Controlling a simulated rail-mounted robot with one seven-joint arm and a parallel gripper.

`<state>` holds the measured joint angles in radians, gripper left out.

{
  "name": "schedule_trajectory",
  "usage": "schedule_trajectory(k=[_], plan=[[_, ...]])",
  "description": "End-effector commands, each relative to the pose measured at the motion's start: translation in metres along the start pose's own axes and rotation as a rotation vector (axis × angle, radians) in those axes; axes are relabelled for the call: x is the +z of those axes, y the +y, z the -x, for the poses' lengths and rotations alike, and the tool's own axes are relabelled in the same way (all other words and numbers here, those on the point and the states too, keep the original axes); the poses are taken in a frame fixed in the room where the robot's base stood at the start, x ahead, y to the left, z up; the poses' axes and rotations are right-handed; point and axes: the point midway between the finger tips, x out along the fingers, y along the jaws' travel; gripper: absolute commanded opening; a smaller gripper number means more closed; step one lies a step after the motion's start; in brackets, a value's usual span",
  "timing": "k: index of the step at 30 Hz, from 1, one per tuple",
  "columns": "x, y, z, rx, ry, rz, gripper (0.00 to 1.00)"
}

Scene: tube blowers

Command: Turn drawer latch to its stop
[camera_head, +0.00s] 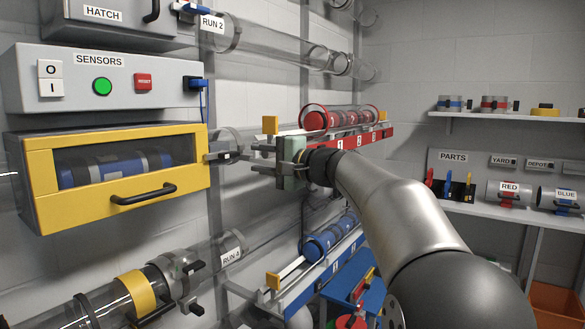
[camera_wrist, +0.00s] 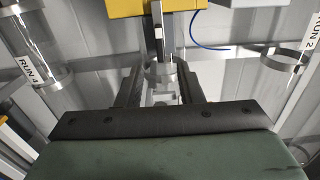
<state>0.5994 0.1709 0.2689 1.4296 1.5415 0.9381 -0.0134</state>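The drawer (camera_head: 120,172) has a yellow front frame with a window, a black handle, and a blue banded carrier (camera_head: 115,168) behind the glass. Its latch (camera_head: 224,156) is a small dark and grey lever sticking out from the right side, lying about level. My gripper (camera_head: 254,158) is just right of the latch, pointing at it. In the wrist view, the two dark fingers (camera_wrist: 159,82) are spread apart. The latch (camera_wrist: 158,35) shows ahead of them, below the yellow drawer side (camera_wrist: 130,7). I cannot tell whether the fingers touch it.
The sensors box (camera_head: 120,82) with buttons and a blue cable (camera_head: 204,100) sits above the drawer. Clear tubes run behind the latch and below (camera_head: 200,265). A red carrier rack (camera_head: 350,142) is right of my gripper. A parts shelf (camera_head: 500,205) stands farther right.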

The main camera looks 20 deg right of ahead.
Motion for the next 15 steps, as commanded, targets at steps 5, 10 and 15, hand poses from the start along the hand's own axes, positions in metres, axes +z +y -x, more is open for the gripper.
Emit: schedule_trajectory(k=[5,10,15], plan=[[0.000,0.001,0.045,0.000,0.005,0.001,0.34],[0.000,0.001,0.075,0.001,0.002,-0.001,0.34],[0.000,0.000,0.090,0.000,0.001,-0.001,0.34]])
